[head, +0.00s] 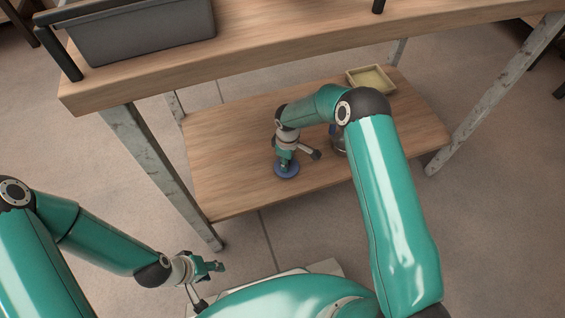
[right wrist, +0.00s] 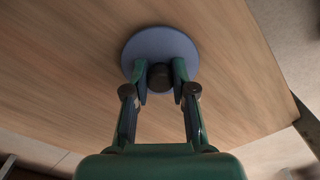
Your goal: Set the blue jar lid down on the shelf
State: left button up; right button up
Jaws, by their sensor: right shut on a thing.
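The blue jar lid (head: 287,173) is a flat round disc with a dark knob, over the lower wooden shelf (head: 232,150) left of its middle. It also shows in the right wrist view (right wrist: 150,38). My right gripper (head: 285,161) points down and is shut on the lid's knob; its fingers (right wrist: 160,82) stand on either side of the knob in the right wrist view. The lid lies flat, at or very near the shelf surface; I cannot tell if it touches. My left gripper (head: 216,267) is low at the left, away from the shelf, its opening unclear.
A dark, glassy-looking object (head: 338,143) stands on the shelf, partly hidden by my right arm. A shallow yellowish tray (head: 353,82) sits at the shelf's back right. A grey bin (head: 140,38) stands on the upper board (head: 260,50) above. The shelf's left part is bare.

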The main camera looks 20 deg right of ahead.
jog(key=shift+f, duration=0.15)
jog(key=o, duration=1)
